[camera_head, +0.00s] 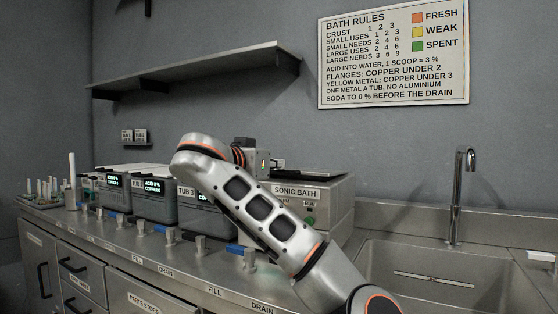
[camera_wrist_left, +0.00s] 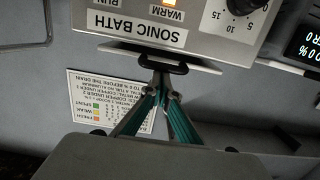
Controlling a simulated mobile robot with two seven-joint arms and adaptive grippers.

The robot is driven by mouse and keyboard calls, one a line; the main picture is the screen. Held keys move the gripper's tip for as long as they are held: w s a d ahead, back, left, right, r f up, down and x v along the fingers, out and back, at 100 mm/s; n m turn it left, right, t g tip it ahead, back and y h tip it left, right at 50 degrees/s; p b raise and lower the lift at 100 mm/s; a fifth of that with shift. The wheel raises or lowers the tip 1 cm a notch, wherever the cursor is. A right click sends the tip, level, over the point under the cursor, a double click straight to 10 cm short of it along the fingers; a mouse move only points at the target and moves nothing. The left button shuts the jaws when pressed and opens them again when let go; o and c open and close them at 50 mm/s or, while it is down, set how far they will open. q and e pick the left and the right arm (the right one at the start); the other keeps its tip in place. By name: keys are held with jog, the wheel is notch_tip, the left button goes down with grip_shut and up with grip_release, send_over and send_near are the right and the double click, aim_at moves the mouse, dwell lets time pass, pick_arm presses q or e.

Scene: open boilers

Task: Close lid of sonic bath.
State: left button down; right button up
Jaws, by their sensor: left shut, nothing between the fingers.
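The sonic bath (camera_head: 325,205) is a grey metal box at the counter's right, behind my left arm. A thin dark plate, which looks like its lid (camera_head: 310,174), lies nearly flat across the top; whether it sits fully down I cannot tell. In the left wrist view, the bath's labelled front (camera_wrist_left: 170,22) fills the top, with a black handle (camera_wrist_left: 182,69) on a thin metal edge below it. My left gripper (camera_wrist_left: 160,84) is shut and empty, its teal fingertips close at the handle; contact is unclear. In the head view my left gripper (camera_head: 262,160) is partly hidden by my arm.
Several tubs with displays, such as one tub (camera_head: 154,205), stand in a row left of the bath. A sink (camera_head: 430,275) with a tall faucet (camera_head: 459,190) is at the right. A shelf (camera_head: 195,73) and a rules sign (camera_head: 393,55) are on the wall.

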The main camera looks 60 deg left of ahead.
pick_arm(q)
jog(key=shift+f, duration=0.25)
dwell(0.3)
jog(key=v, duration=0.7)
jog(key=shift+s, duration=0.3)
jog(key=shift+d, duration=0.1)
